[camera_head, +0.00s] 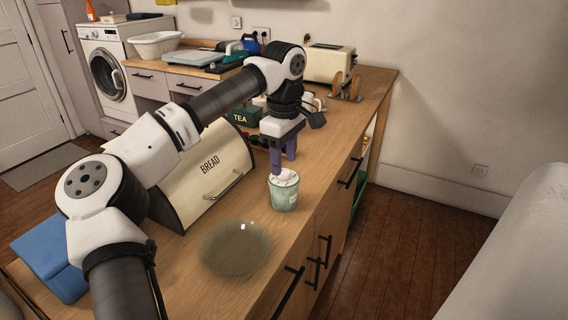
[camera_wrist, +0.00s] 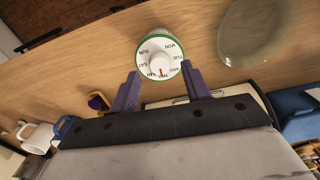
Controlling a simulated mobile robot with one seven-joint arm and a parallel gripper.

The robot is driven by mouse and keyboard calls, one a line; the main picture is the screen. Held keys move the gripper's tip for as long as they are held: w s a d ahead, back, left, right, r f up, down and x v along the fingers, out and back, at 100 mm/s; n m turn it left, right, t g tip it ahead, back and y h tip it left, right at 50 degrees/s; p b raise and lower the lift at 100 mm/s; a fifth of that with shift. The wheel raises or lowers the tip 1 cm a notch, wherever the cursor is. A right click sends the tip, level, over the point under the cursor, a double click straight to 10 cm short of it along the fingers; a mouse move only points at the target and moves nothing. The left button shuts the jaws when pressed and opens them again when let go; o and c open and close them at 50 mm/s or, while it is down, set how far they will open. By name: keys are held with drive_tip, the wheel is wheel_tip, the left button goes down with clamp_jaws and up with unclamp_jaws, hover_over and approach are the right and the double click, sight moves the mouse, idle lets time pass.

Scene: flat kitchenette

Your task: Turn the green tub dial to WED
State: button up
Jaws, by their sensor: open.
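The green tub (camera_head: 285,198) stands upright on the wooden counter, with a white dial top. In the wrist view its round dial (camera_wrist: 159,57) has day names around a white knob. A red mark sits at the dial's lower edge, near WED and what looks like THU; the exact setting is hard to read. My gripper (camera_head: 284,165) points down over the tub's back edge, its purple fingers apart. In the wrist view the fingers of my gripper (camera_wrist: 160,86) are spread on either side of the dial's lower edge, with nothing held between them.
A glass plate (camera_head: 235,248) lies in front of the tub. A bread bin (camera_head: 215,175) stands to the left, and a green TEA tin (camera_head: 241,117) behind. A toaster (camera_head: 330,63) is at the back. The counter's front edge is close on the tub's right.

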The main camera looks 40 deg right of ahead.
sight(284, 174)
drive_tip(key=shift+f, duration=1.2)
drive_tip(key=c, duration=1)
drive_tip(key=n+p, duration=0.1)
drive_tip(key=n, duration=0.3)
drive_tip(key=shift+n, duration=0.3)
drive_tip(key=n, duration=0.4)
